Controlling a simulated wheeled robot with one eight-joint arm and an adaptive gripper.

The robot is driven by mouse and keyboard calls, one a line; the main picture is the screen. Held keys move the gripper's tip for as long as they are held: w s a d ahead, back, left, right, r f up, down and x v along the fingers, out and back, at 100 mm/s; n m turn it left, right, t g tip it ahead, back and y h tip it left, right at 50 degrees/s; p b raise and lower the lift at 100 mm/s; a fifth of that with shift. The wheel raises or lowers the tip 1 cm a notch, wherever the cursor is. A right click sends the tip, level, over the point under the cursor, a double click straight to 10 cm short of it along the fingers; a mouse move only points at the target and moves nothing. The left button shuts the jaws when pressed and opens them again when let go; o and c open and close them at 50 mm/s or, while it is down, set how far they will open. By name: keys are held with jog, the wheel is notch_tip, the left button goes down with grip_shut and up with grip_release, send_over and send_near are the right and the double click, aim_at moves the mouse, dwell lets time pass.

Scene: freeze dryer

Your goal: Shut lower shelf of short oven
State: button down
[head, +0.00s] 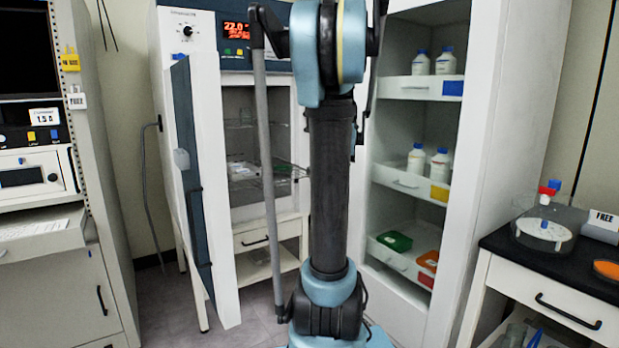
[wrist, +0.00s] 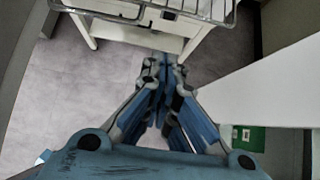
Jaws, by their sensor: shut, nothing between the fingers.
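The short oven (head: 228,30) is a white and blue cabinet with a red display, and its door (head: 197,190) stands open to the left. The lower shelf (head: 262,183) is a wire rack that sticks out of the oven's opening at the front. A small light item lies on it. In the wrist view, the rack's front wire edge (wrist: 205,18) crosses the top. My gripper (wrist: 162,60) is shut and empty, in front of and apart from the rack in that picture. In the head view my arm hides the gripper and part of the oven's right side.
An upper wire shelf (head: 240,125) sits inside the oven. A white stand with a drawer (head: 252,238) is below it. A tall white cabinet (head: 490,140) with bottles and bins stands close on the right. Grey floor (wrist: 75,85) is clear in front.

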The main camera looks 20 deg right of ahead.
jog(key=w+a+f, duration=0.3)
jog(key=w+f, duration=0.2)
jog(key=w, duration=0.4)
jog(key=shift+w+f, duration=0.15)
jog(key=shift+f, duration=0.25)
